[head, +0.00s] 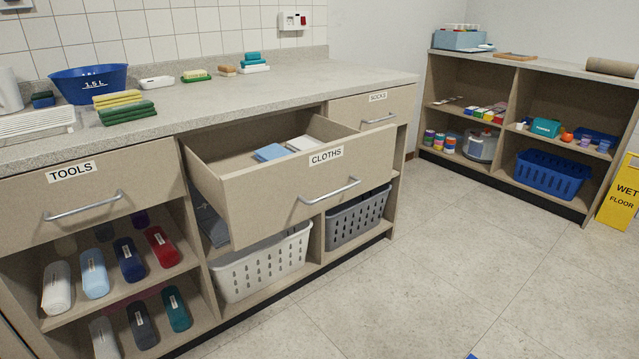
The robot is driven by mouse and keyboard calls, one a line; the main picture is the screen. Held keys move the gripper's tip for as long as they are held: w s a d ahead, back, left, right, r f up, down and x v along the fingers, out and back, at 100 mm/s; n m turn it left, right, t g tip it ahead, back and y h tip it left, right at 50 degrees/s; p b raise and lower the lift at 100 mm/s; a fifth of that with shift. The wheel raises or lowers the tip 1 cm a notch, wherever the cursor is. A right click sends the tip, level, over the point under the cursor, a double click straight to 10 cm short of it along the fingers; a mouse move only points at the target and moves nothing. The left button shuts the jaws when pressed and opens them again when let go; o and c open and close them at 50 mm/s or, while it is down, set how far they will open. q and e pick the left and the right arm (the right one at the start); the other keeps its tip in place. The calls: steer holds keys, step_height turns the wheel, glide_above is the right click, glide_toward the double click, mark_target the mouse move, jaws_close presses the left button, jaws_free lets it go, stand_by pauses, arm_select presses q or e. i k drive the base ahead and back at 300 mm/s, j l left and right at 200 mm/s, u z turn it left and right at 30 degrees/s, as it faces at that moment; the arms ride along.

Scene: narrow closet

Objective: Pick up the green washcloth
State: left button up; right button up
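Folded green cloths (128,113) lie on the grey counter (330,82) at the left, beside folded yellow cloths (117,98). I cannot tell which of them is the washcloth. The drawer labelled CLOTHS (310,188) is pulled open below the counter. In it I see a folded blue cloth (271,152) and a folded white cloth (302,143); its front hides part of the inside. Neither of my grippers is in view.
A blue 1.5 L basin (90,84) and a green-and-yellow sponge (195,76) stand near the cloths. The open drawer juts over a white basket (262,264). A yellow wet-floor sign (622,192) stands at right.

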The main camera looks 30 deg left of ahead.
mark_target(109, 117)
steer(key=j+u, duration=0.1)
steer(key=u, duration=0.35)
steer(key=j+u, duration=0.1)
steer(key=u, duration=0.35)
steer(key=j+u, duration=0.1)
steer(key=u, duration=0.75)
